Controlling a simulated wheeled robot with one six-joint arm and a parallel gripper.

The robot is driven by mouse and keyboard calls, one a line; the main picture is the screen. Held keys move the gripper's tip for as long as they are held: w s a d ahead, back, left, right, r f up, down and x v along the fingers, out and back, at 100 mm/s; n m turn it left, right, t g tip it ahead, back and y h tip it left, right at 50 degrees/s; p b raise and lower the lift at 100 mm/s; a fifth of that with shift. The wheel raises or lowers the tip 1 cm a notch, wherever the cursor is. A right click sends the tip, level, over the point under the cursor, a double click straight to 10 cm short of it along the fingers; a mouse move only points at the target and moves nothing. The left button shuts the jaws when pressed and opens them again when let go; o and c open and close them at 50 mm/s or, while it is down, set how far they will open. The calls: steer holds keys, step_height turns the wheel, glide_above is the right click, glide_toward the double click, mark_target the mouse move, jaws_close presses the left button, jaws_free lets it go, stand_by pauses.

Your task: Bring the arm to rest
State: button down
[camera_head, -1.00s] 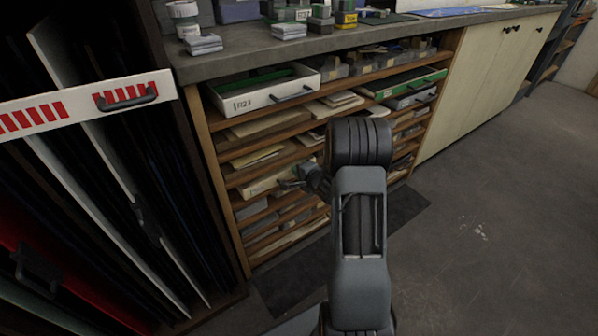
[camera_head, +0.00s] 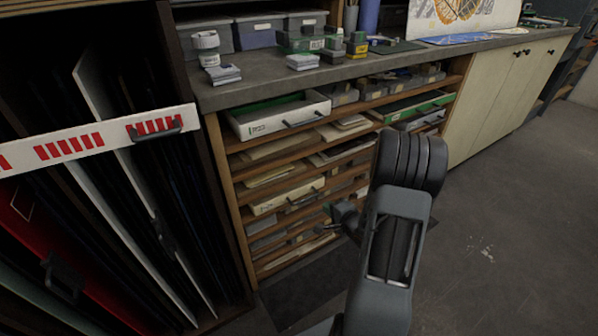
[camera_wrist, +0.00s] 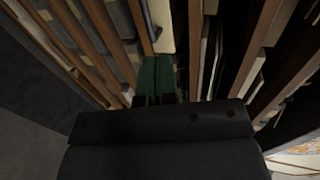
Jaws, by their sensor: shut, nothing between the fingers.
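My gripper (camera_wrist: 155,82) shows in the wrist view with its two green fingers closed together and nothing between them. It points at the shelf unit, and the wood-edged shelves (camera_wrist: 95,40) fill the view beyond it. In the head view my arm rises at the lower right, and its dark bent joint stands in front of the shelves. The part of my arm near the gripper (camera_head: 340,214) shows small and dark, left of that joint, and the fingertips are hard to make out there.
Jars, boxes and small blocks stand on the worktop. A sheet rack with a red-striped white bar (camera_head: 70,146) stands at the left. The grey floor (camera_head: 500,220) at the right is clear.

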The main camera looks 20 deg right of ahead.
steer(key=a+r+n+g+h+p, duration=0.2)
steer(key=r+n+g+p, duration=0.15)
steer(key=r+p, duration=0.7)
steer(key=a+r+n+g+h+p, duration=0.25)
steer(key=r+n+p, duration=0.25)
steer(key=r, duration=1)
steer(key=s+a+r+n+g+y+p, duration=0.3)
steer(key=s+a+r+n+p, duration=0.5)
steer(key=s+a+r+p, duration=0.3)
steer(key=s+a+r+g, duration=0.1)
steer(key=s+a+r, duration=0.1)
steer(key=s+r, duration=0.2)
step_height(320, 180, up, 2)
steer(key=shift+a+g, duration=0.15)
steer(key=shift+g, duration=0.25)
